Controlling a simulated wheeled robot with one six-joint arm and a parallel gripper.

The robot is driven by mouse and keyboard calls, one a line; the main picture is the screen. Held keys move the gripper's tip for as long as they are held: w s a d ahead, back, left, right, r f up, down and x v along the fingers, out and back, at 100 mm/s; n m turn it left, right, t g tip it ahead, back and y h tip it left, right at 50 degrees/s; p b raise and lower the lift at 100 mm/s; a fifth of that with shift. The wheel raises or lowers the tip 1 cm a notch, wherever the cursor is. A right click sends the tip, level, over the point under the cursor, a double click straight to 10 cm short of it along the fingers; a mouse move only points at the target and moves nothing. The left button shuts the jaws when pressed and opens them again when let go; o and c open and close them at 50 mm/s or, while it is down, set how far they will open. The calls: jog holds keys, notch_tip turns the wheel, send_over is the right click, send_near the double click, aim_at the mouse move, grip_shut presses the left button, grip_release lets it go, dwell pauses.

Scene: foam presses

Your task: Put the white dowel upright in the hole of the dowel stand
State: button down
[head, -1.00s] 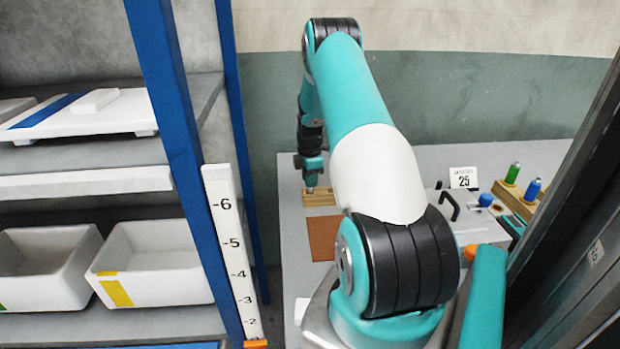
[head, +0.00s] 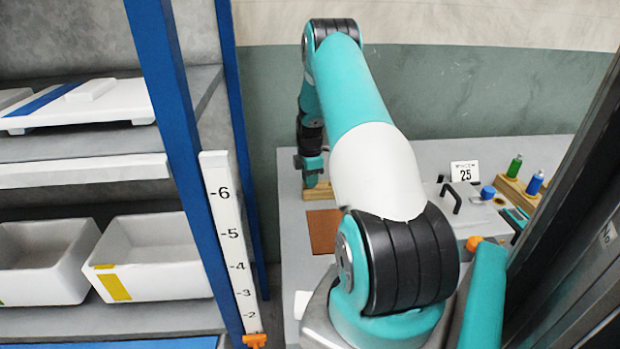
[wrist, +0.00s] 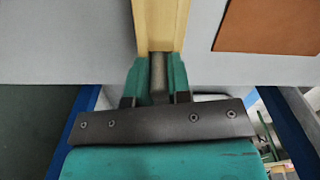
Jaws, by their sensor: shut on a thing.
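My gripper (wrist: 157,80) is shut on the dowel (wrist: 158,72), which looks grey in the shade between the two teal fingers. The wooden dowel stand (wrist: 162,22) lies straight ahead of the fingertips in the wrist view, and the dowel's far end meets its edge there. In the head view my gripper (head: 311,185) is low at the stand (head: 322,194), its fingertips at about the height of the stand's top. The dowel is hidden in the head view. The hole is hidden too, so I cannot tell how deep the dowel sits in it.
A brown mat (head: 324,231) lies on the grey table in front of the stand. To the right are a black handle (head: 450,198), a card marked 25 (head: 465,171), and a wooden rack with a green bottle (head: 515,167) and a blue bottle (head: 535,183). A blue-posted shelf (head: 175,120) stands left.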

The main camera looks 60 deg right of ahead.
jog(key=shift+f, duration=0.3)
jog(key=c, duration=1)
grip_release()
notch_tip(320, 180, up, 18)
jog(key=b, duration=0.3)
jog(key=shift+f+b, duration=0.2)
jog(key=shift+b, duration=0.1)
jog(key=shift+s, duration=0.1)
